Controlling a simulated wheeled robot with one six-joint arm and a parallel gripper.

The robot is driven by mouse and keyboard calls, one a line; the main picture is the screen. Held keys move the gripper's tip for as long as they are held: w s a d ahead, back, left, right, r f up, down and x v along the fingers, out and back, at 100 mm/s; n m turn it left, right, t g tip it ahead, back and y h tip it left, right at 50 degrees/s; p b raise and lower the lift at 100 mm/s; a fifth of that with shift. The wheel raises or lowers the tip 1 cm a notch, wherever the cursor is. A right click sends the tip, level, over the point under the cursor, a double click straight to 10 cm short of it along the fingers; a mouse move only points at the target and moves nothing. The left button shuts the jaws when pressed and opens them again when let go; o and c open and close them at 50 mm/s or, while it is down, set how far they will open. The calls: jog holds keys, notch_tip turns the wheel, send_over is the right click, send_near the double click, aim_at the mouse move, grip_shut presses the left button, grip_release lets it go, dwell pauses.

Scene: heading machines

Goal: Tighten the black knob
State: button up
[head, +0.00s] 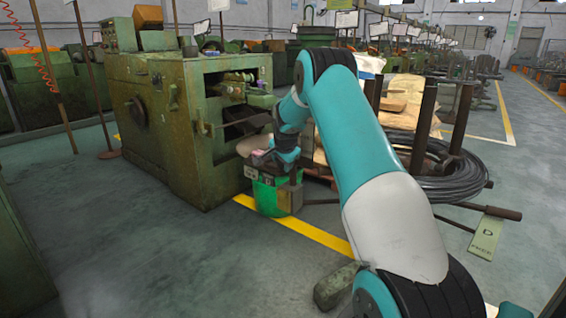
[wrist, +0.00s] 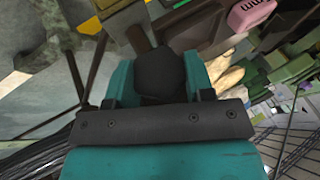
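The black knob (wrist: 160,74) shows in the wrist view as a dark, many-sided block between the two teal fingers of my gripper (wrist: 158,62). It fills the gap, and both fingers appear to touch its sides, so my gripper looks shut on it. In the head view my gripper (head: 272,157) is low beside the front of the green machine (head: 160,125), above a green bin (head: 272,195). The knob cannot be made out there, as it is small and my arm is close by.
A pink item with dark markings (wrist: 250,14) lies near the gripper. A brown bar (wrist: 137,38) is just beyond the knob. Dark upright posts (head: 424,130) and a coil of black wire (head: 455,185) stand right of my arm. The floor (head: 150,240) at front left is clear.

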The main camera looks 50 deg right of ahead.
jog(key=shift+c, duration=1.4)
